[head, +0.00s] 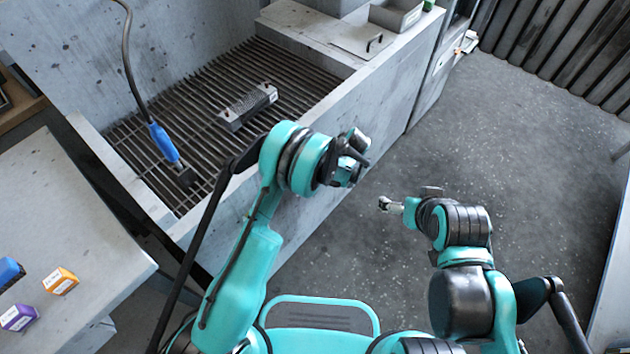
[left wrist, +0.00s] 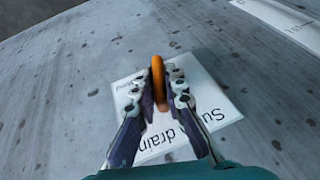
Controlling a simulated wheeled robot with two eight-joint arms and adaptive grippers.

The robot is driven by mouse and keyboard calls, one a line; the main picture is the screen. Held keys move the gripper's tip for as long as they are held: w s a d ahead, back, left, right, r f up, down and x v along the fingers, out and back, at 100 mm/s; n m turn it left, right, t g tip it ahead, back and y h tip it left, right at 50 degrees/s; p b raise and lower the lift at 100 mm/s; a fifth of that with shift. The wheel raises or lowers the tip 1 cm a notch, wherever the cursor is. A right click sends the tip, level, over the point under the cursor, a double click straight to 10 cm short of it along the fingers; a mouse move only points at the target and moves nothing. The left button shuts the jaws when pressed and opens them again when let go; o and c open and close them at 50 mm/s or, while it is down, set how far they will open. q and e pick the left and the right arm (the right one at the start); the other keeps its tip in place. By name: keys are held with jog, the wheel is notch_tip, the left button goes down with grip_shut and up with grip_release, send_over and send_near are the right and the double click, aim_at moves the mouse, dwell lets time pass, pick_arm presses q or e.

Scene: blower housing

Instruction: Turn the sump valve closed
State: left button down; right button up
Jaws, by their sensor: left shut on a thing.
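The orange valve handle (left wrist: 158,80) shows in the left wrist view, seen nearly edge-on as a narrow upright shape. It stands in front of a white label (left wrist: 205,98) on the grey panel, with "Su" and "drain" readable and the rest covered. My left gripper (left wrist: 163,83) is shut on the handle, one finger on each side. In the head view my left gripper (head: 357,148) is at the outer side of the grey housing, and the handle is hidden there. My right gripper (head: 384,203) hangs over the floor, apart from the housing; its finger opening is unclear.
A blue-handled tool (head: 163,142) on a cable rests at the grate's left. Small boxes (head: 61,281) sit on the left bench. The floor (head: 480,150) at right is clear.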

pick_arm(q)
jog(key=shift+d+m+g+y, duration=0.1)
jog(key=shift+m+g+y, duration=0.2)
jog(key=shift+g+y, duration=0.6)
jog(key=c, duration=1.6)
grip_release()
jog(key=v, duration=1.2)
jog(key=shift+w, duration=0.15)
